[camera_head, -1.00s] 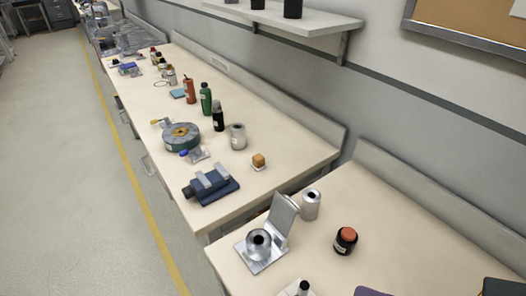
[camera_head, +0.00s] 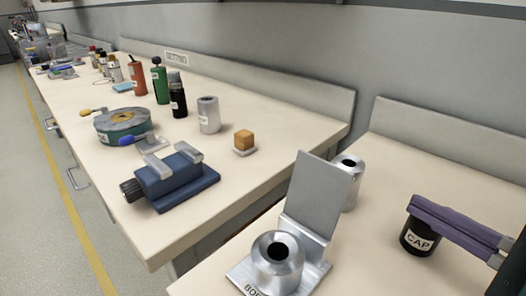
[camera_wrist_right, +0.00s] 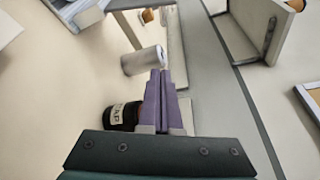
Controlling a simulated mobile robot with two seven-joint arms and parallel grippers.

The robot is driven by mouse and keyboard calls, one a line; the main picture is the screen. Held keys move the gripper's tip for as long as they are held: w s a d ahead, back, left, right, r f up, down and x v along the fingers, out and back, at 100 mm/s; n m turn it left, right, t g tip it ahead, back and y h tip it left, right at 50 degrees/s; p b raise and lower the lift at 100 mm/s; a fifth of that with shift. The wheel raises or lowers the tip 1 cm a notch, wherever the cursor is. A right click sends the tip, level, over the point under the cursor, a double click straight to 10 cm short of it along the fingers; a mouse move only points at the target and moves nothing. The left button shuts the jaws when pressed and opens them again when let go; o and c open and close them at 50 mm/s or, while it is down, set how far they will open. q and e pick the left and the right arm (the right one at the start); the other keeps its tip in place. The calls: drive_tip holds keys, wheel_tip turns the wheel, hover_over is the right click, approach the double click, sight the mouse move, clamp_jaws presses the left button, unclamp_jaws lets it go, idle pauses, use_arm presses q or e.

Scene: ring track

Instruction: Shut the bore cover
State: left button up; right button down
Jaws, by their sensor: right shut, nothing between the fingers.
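The bore cover (camera_head: 322,192) is a flat grey metal plate standing raised, leaning slightly back, at the rear of its silver base. The base carries a round silver bore block (camera_head: 277,262) with a dark hole in its top, left uncovered. My right gripper (camera_head: 415,204) has purple fingers, shut and empty. In the head view it is right of the cover, apart from it, overlapping the top of the black CAP jar. Its fingertips also show in the right wrist view (camera_wrist_right: 161,73). My left gripper is not in view.
The black CAP jar (camera_head: 418,238) stands at the right, partly hidden by my right fingers. A silver cylinder (camera_head: 349,184) stands just behind the cover. A blue vise (camera_head: 172,182) and an orange block (camera_head: 243,140) sit on the neighbouring bench, across a gap.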

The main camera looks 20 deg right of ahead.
sight(322, 191)
drive_tip(key=w+a+p, duration=0.2)
drive_tip(key=w+a, duration=0.2)
drive_tip(key=w, duration=0.4)
drive_tip(key=shift+r, duration=0.2)
drive_tip(key=shift+r, duration=0.1)
idle(0.3)
